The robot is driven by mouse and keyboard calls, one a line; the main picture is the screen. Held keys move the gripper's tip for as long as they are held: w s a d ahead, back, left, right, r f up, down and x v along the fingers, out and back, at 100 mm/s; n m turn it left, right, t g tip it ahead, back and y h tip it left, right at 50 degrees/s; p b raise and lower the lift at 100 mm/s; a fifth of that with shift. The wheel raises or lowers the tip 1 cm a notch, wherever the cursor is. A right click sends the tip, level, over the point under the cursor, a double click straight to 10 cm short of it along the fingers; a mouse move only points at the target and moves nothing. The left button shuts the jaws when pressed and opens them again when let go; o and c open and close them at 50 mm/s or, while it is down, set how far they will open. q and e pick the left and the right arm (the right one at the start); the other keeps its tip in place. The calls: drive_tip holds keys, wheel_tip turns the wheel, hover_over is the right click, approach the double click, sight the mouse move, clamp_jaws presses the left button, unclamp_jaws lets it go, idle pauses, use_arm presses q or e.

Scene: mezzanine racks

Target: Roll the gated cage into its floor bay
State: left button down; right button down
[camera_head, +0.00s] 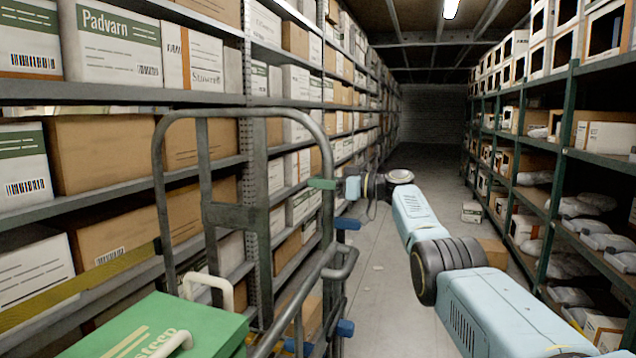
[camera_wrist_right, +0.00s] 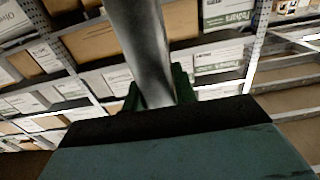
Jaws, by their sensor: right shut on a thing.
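The cage (camera_head: 228,217), a grey tubular metal frame with a rounded top, stands upright close in front of me in the head view. Blue fittings (camera_head: 347,223) sit along its right side; I cannot tell how its gate stands. My right gripper (camera_head: 328,185) is shut on the cage's right upright, near the top. In the right wrist view a grey tube (camera_wrist_right: 140,45) runs between its green fingers (camera_wrist_right: 160,93). A green box (camera_head: 150,330) with white handles shows low at the cage. My left gripper is not in view. I cannot make out the floor bay.
A tall rack of cartons (camera_head: 110,145) runs along the left, close to the cage. A green-post rack (camera_head: 560,170) with cartons and wrapped packs lines the right. The grey aisle floor (camera_head: 385,270) between them is mostly clear; a carton (camera_head: 492,250) sits by the right rack.

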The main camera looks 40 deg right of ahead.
drive_tip(key=shift+a+f, duration=0.15)
drive_tip(key=c, duration=1.1)
unclamp_jaws()
drive_tip(key=shift+s, duration=0.1)
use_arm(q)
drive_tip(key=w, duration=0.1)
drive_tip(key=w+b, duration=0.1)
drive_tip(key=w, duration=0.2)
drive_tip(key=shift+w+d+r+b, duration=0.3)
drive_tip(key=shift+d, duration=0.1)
use_arm(e)
drive_tip(key=v, duration=1.3)
drive_tip(key=shift+s, duration=0.1)
